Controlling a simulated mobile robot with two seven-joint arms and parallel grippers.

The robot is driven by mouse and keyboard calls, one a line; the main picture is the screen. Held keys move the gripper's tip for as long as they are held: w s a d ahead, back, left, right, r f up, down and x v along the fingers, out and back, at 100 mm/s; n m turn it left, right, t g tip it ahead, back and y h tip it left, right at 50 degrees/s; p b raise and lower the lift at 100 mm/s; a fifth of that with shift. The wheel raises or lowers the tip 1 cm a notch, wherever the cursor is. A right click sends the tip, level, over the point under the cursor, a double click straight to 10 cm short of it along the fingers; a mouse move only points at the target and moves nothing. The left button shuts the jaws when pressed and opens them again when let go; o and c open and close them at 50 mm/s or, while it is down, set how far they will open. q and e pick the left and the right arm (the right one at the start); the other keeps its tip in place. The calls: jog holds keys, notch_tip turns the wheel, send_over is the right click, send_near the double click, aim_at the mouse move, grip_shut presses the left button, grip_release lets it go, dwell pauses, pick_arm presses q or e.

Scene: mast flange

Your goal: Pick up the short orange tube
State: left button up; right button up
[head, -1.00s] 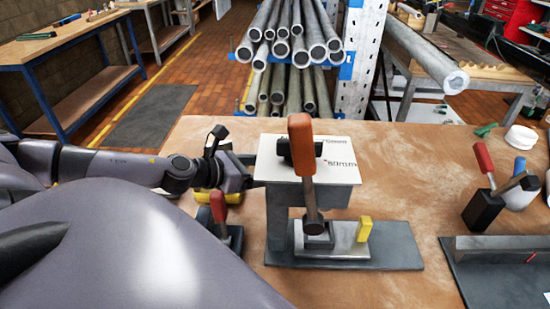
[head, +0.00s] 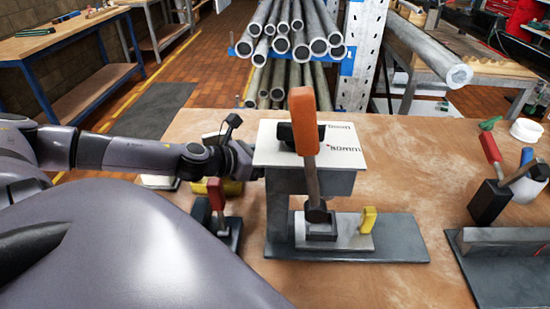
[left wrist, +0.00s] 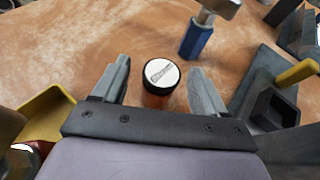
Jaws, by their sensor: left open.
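In the left wrist view, the short orange tube (left wrist: 154,101) stands with its dark cap and pale, lettered top facing the camera. My left gripper (left wrist: 157,68) is open, with one finger on each side of the tube. I see small gaps between the tube and both fingers, and no grip on it. In the head view, the left arm reaches in from the left and its wrist (head: 205,163) ends behind the clamp stand, which hides the fingers and the tube. My right gripper is not in view.
The clamp stand (head: 398,240) with an orange handle (head: 304,122) and a white plate (head: 345,147) fills the middle. A red-handled clamp (head: 216,195) stands to its left. The wrist view shows a blue-handled tool (left wrist: 193,40) beyond the tube and a yellow bin (left wrist: 45,115) at left.

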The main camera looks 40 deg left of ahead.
pick_arm(q)
jog(key=shift+x, duration=0.85)
jog(key=shift+d, duration=0.1)
jog(key=c, duration=1.2)
